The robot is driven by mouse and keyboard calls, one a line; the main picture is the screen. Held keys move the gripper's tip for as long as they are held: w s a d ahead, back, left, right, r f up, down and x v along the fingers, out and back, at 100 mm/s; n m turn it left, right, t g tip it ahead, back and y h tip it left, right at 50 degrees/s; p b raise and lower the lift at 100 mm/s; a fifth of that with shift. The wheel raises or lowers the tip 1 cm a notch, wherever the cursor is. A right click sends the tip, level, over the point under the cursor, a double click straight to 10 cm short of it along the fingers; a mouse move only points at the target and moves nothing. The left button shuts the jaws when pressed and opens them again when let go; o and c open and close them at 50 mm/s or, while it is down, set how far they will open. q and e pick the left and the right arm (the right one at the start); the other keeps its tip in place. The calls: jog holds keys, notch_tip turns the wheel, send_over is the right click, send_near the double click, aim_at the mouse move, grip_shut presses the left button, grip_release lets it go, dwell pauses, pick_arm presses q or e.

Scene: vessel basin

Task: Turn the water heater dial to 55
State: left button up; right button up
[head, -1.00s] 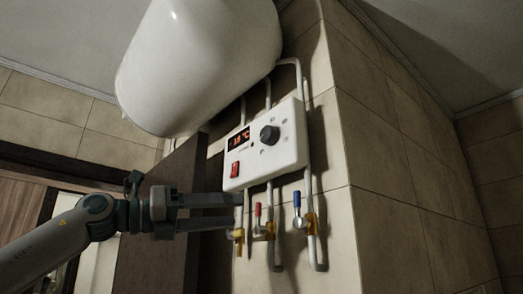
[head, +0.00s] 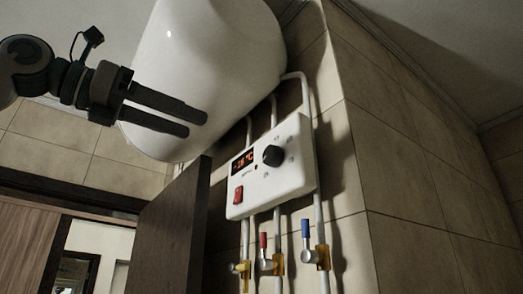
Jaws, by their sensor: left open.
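The white control box (head: 272,182) is mounted on the tiled wall under the tank. Its round black dial (head: 273,155) is on the upper right of the face. A small display (head: 243,162) with orange digits, too small to read surely, is left of the dial. A red switch (head: 238,195) sits below the display. My left gripper (head: 198,124) is open and empty, its two fingers pointing right in front of the white tank. It is up and left of the dial, apart from it. My right gripper is not in view.
The white water heater tank (head: 225,60) hangs above the box. Pipes with a red-handled valve (head: 264,250) and a blue-handled valve (head: 306,240) run below it. A dark door panel (head: 172,228) stands left of the box. The tiled wall to the right is clear.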

pick_arm(q)
jog(key=p, duration=0.6)
send_near(268, 153)
jog(key=x, duration=0.7)
jog(key=shift+a+r, duration=0.1)
jog(key=shift+r, duration=0.05)
jog(key=shift+w+d+p, duration=0.4)
jog(key=shift+w+d, duration=0.05)
jog(key=shift+d, duration=0.05)
jog(key=c, duration=1)
jog(key=shift+c, duration=0.2)
